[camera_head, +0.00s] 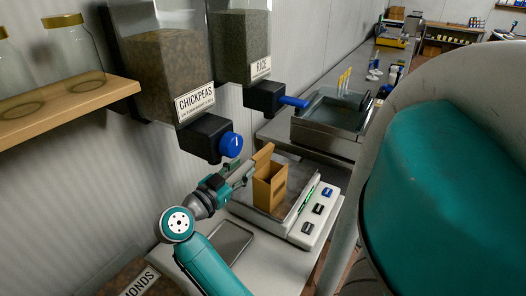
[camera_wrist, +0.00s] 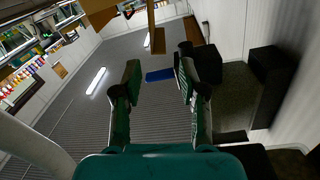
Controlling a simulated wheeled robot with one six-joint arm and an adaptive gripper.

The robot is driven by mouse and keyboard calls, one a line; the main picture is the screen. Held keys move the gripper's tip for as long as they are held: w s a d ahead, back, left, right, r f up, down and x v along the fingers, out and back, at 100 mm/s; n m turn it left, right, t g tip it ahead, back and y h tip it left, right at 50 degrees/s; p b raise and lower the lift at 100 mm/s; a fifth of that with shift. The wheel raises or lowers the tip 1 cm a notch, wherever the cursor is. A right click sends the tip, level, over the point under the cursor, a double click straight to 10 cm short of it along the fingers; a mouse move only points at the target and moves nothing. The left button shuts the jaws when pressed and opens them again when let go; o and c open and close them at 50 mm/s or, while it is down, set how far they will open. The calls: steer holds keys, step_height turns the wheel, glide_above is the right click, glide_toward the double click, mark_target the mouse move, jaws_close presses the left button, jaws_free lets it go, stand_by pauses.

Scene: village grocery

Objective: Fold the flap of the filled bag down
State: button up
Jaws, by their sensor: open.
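The brown paper bag (camera_head: 270,190) stands upright on the weighing scale (camera_head: 253,214) in the head view. Its flap (camera_head: 264,153) sticks up at the back of its open top. How full the bag is cannot be seen. My gripper (camera_head: 248,170) is just left of the bag, close to the flap. Whether it touches the flap cannot be told. In the wrist view my gripper (camera_wrist: 158,68) has its two fingers spread apart with nothing held between them. A tan piece at the top of the wrist view may be part of the bag, but this is unclear.
The chickpeas dispenser (camera_head: 158,65) with its blue knob (camera_head: 231,145) hangs above my gripper. The rice dispenser (camera_head: 242,45) hangs behind. A dark tablet-like slab (camera_head: 230,240) lies left of the scale. A metal basin (camera_head: 330,120) stands further back. A wooden shelf (camera_head: 70,112) holds jars.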

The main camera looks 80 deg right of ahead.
mark_target(263, 151)
steer(key=x, duration=1)
steer(key=shift+d, duration=0.25)
steer(key=shift+c, duration=0.3)
jaws_close()
